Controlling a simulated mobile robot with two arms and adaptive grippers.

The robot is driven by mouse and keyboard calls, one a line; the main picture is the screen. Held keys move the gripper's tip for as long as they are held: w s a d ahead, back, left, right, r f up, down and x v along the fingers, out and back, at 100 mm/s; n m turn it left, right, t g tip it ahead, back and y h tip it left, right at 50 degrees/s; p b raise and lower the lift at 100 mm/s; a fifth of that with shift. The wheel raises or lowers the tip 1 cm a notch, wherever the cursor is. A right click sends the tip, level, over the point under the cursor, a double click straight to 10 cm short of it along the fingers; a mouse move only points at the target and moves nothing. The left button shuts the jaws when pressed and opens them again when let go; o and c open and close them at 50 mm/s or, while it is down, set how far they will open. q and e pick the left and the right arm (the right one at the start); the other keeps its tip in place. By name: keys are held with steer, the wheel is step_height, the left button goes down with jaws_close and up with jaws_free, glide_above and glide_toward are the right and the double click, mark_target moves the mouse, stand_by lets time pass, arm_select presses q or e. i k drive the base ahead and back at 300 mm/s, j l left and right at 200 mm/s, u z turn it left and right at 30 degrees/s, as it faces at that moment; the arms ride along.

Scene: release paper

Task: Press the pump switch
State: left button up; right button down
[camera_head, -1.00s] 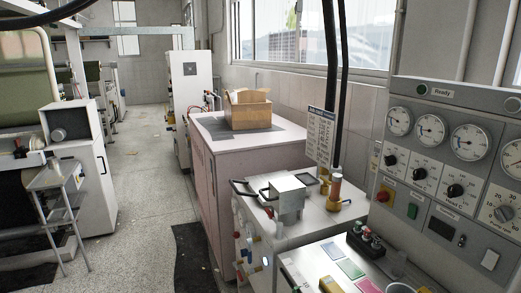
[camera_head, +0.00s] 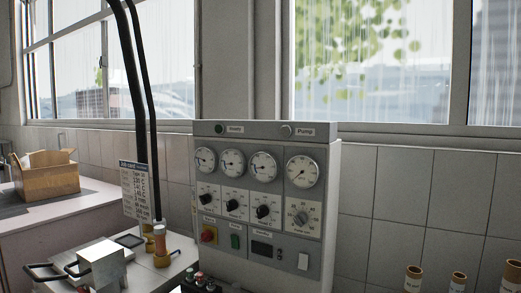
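The control panel (camera_head: 265,262) stands upright in the middle of the head view, against the tiled wall. At its top right is a lamp with a "Pump" label (camera_head: 304,131). Below it are a large gauge (camera_head: 302,172) and a dial (camera_head: 302,217) at the right. A white rocker switch (camera_head: 303,261) sits at the panel's lower right, under the dial. A red button (camera_head: 209,235) and a green button (camera_head: 235,241) are at the lower left. Neither of my grippers is in view.
A white machine top with a metal block (camera_head: 102,264) and black hoses (camera_head: 148,110) is left of the panel. A cardboard box (camera_head: 47,178) stands on a counter farther left. Several cardboard tubes (camera_head: 458,281) stand at the lower right. Windows are behind.

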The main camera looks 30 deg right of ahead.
mark_target(234, 239)
steer(key=z, duration=1.2)
